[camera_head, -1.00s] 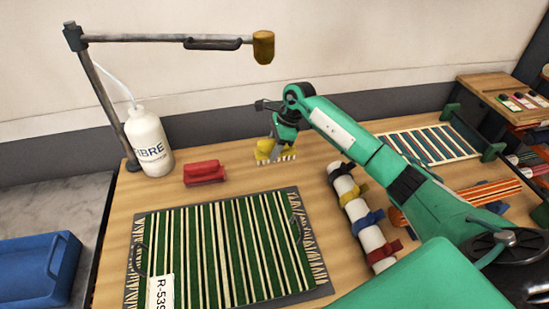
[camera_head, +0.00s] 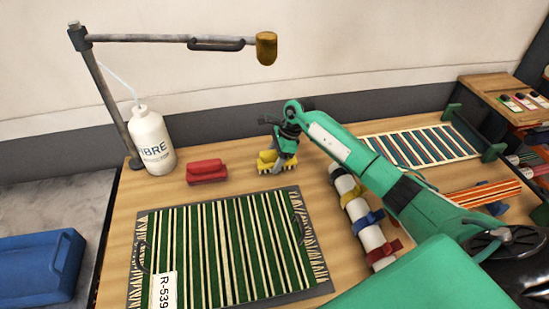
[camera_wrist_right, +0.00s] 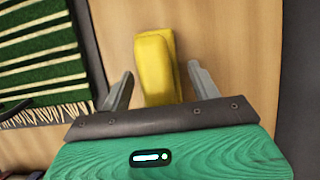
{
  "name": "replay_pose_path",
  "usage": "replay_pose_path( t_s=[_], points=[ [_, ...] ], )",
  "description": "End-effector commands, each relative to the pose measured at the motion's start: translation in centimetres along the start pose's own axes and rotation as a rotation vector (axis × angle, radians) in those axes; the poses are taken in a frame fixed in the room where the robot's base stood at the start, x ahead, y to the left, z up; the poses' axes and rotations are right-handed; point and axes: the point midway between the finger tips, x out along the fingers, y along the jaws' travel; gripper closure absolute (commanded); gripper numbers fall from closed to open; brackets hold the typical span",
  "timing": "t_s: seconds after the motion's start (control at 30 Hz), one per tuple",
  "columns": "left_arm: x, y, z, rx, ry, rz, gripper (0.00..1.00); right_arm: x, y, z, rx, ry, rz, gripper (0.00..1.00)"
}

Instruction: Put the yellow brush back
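The yellow brush (camera_head: 265,158) is at the back of the wooden table, right of the red brush. My right gripper (camera_head: 278,165) is at it, pointing down. In the right wrist view the yellow brush (camera_wrist_right: 156,72) lies between the two fingers of my right gripper (camera_wrist_right: 160,85). The fingers are spread, with a gap on either side of the brush. The gripper hides part of the brush in the head view. My left gripper is not in view.
A red brush (camera_head: 207,171) and a white bottle (camera_head: 152,142) stand to the left, under a lamp arm (camera_head: 160,39). A green striped rug (camera_head: 225,250) lies in front. A strapped white roll (camera_head: 356,212) lies to the right. A blue bin (camera_head: 40,265) is at far left.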

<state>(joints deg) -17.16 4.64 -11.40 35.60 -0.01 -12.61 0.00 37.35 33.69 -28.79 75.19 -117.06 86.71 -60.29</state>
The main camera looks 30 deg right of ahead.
Motion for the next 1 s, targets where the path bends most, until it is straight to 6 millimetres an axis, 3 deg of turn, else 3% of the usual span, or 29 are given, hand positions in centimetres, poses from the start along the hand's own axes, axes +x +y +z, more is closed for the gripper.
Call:
replay_pose_path(
  t_s=[0.37,0.8,1.0],
  points=[
    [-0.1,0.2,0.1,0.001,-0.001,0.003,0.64,-0.9,-0.1,0.0,-0.001,0.001,-0.002,0.38],
    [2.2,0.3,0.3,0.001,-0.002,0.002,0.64,-9.9,-0.1,0.0,-0.001,0.001,-0.003,0.38],
    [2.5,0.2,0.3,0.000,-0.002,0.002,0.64,-11.9,0.0,0.1,0.000,0.001,0.000,0.38]
  ],
)
